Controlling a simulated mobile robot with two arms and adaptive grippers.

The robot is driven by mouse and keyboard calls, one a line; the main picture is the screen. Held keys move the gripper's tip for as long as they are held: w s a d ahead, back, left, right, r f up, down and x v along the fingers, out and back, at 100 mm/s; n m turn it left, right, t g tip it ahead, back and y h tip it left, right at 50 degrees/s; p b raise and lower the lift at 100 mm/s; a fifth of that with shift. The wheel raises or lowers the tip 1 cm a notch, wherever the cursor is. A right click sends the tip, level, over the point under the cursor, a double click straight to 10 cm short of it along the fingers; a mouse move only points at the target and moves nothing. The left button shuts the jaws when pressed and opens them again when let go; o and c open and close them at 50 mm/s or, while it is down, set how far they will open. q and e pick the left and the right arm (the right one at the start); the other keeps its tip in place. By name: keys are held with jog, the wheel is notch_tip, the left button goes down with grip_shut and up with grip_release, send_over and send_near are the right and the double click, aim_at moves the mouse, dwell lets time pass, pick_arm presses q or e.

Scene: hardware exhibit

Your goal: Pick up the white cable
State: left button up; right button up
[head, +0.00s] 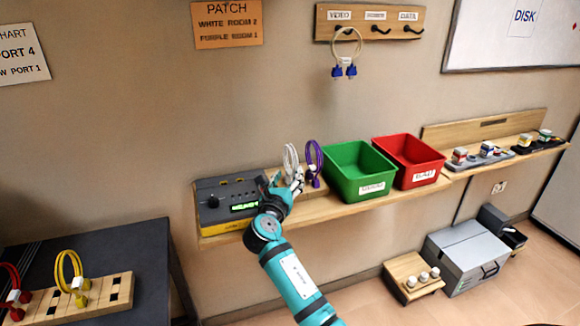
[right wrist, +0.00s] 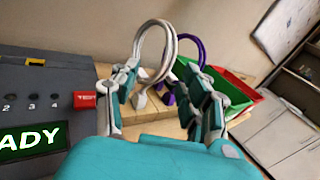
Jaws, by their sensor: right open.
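The white cable (head: 290,157) stands as an upright loop on the wooden wall shelf, between the grey patch device and the purple cable. In the right wrist view the white cable (right wrist: 171,45) rises just ahead of the fingers, with a white plug near its base. My right gripper (head: 291,181) is open in front of the cable's lower part. In the right wrist view the right gripper (right wrist: 162,88) has a finger on each side, and the loop shows in the gap between them. I cannot tell whether a finger touches it. My left gripper is not in view.
The purple cable (head: 313,160) stands close to the right of the white one. The grey device (head: 229,197) with a green display is at the left. A green bin (head: 336,180) and a red bin (head: 421,156) stand farther right on the shelf (head: 325,211).

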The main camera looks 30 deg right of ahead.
aim_at(294, 168)
jog(key=x, duration=0.4)
jog(key=shift+d+r+p, duration=0.2)
jog(key=shift+d+p, duration=0.15)
jog(key=shift+d, duration=0.1)
jog(key=shift+w+d, duration=0.35)
jog(key=shift+w, duration=0.05)
grip_shut()
